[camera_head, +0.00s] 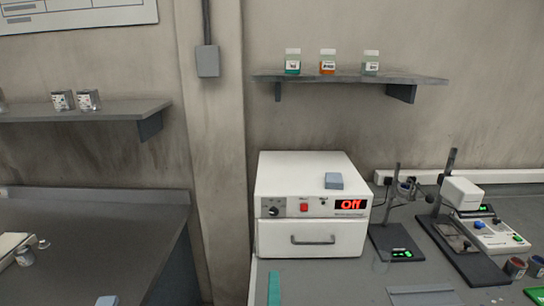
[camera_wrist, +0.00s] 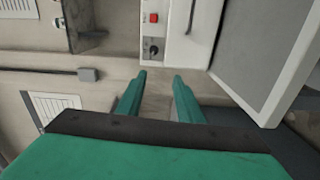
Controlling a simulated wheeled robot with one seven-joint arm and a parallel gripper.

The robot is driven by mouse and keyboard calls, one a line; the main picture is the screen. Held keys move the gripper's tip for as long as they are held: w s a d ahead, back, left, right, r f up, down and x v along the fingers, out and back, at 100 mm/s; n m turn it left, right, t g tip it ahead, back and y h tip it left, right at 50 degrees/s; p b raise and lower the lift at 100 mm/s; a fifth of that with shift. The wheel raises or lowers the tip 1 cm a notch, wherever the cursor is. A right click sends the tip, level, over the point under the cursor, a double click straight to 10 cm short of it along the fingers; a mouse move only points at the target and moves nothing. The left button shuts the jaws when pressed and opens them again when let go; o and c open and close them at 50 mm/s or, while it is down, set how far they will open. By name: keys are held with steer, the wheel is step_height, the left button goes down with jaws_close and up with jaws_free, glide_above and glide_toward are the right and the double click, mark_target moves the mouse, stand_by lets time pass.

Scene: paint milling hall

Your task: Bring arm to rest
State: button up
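My gripper (camera_wrist: 159,75) shows in the wrist view with its two teal fingers apart and nothing between them. The fingers point toward the wall, near the left edge of the bench with the white oven. In the head view a teal strip of my gripper (camera_head: 274,288) shows at the bottom edge, in front of the oven; the rest of my arm is out of the picture. The wrist view is turned on its side. No thing is held.
A wall shelf (camera_head: 350,77) holds three jars. A dark bench (camera_head: 90,235) stands left, across a gap.

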steer(key=s+a+f+m+g, duration=0.1)
steer(key=s+f+m, duration=0.8)
steer(key=s+f, duration=0.7)
steer(key=s+f+m, duration=0.2)
steer(key=s+m, duration=0.2)
steer(key=s, duration=0.6)
steer(key=s+f+m+g, duration=0.1)
steer(key=s+f+m, duration=0.2)
steer(key=s, duration=0.7)
steer(key=shift+d+f+m, duration=0.3)
steer(key=shift+d+m, duration=0.1)
steer(key=shift+m, duration=0.2)
steer(key=shift+c, duration=0.8)
steer(key=shift+w, duration=0.15)
